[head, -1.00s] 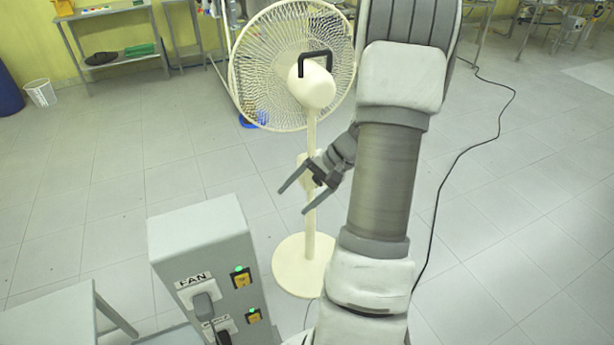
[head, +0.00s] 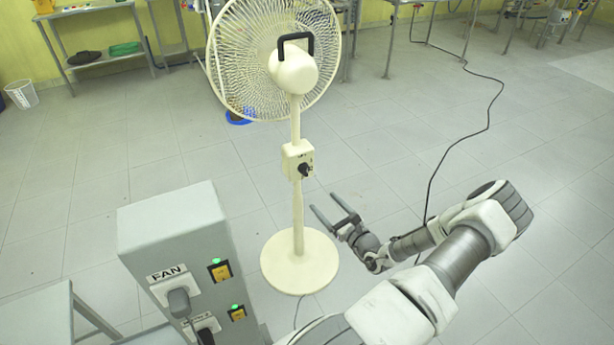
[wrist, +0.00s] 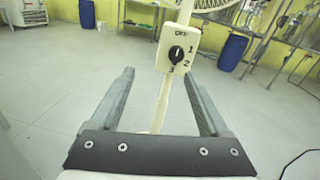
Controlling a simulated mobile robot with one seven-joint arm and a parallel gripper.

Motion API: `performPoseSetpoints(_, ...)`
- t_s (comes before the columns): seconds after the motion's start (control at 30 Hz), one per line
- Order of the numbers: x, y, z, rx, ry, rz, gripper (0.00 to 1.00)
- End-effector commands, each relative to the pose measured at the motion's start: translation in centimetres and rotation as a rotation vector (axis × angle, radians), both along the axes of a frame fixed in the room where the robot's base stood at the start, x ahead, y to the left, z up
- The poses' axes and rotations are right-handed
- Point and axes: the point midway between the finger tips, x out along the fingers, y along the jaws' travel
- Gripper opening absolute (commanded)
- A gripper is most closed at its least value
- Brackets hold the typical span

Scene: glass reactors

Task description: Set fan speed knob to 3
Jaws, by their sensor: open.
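The cream stand fan (head: 297,75) stands on the floor with its control box (head: 293,160) on the pole. The black fan speed knob (head: 305,170) is on the box's right face. In the wrist view the knob (wrist: 176,54) sits among the marks OFF, 1, 2 and 3; its pale line looks roughly upright, towards OFF, but is small. My gripper (head: 325,201) is open and empty, lower than the knob and to the right of the pole in the head view. In the wrist view its fingers (wrist: 158,74) point towards the pole, with the knob ahead, apart from them.
A grey box (head: 170,220) with a FAN plug and lit yellow switches stands at lower left. A black cable (head: 436,170) runs over the floor on the right. The fan's round base (head: 300,275) is near my arm.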

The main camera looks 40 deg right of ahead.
Motion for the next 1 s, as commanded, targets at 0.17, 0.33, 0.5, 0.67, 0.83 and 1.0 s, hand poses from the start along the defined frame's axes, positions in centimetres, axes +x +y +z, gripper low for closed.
performPoseSetpoints(0.17,-1.0,-1.6,-1.5,0.083,-0.036,-0.111,0.8)
performPoseSetpoints(0.33,-0.1,-2.3,-1.7,0.093,-0.04,-0.127,0.8)
performPoseSetpoints(0.5,2.9,-3.1,-1.8,0.092,-0.041,-0.124,0.8)
performPoseSetpoints(0.67,6.3,-4.2,-1.8,0.092,-0.041,-0.124,0.8)
performPoseSetpoints(0.83,9.9,-5.3,-1.8,0.092,-0.041,-0.123,0.8)
performPoseSetpoints(1.0,12.9,-6.3,-1.8,0.091,-0.041,-0.124,0.8)
